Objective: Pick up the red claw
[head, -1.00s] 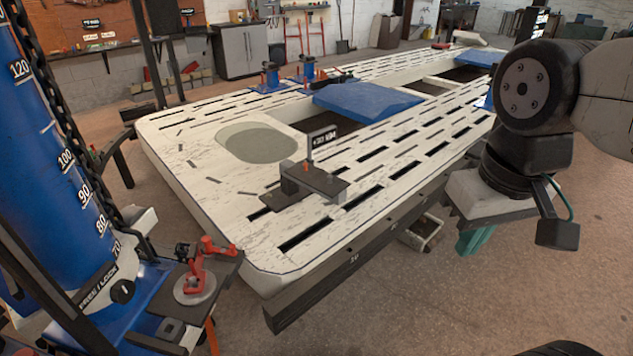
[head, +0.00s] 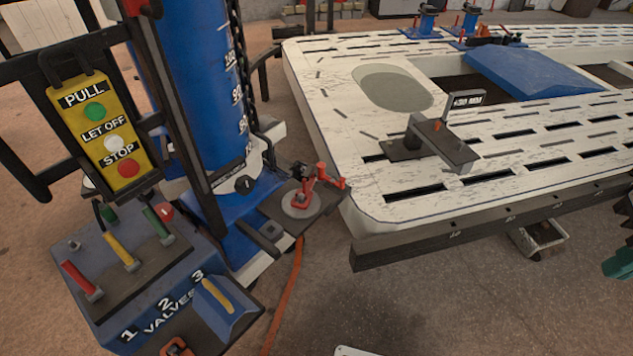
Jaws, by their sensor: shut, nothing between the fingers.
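The red claw (head: 305,193) is a small red clamp-like piece. It stands on a round grey disc (head: 300,204) on a dark tray beside the blue column, left of the bench corner. My gripper (head: 620,262) shows only as teal finger parts cut off by the right picture edge. It is shut and empty, far to the right of the claw, with the bench's front corner between them.
The white slotted frame bench (head: 350,150) fills the upper right. A blue column (head: 195,90) stands behind the tray. A valve box (head: 140,270) and a yellow button panel (head: 105,130) are at left. An orange hose (head: 285,290) hangs below the tray.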

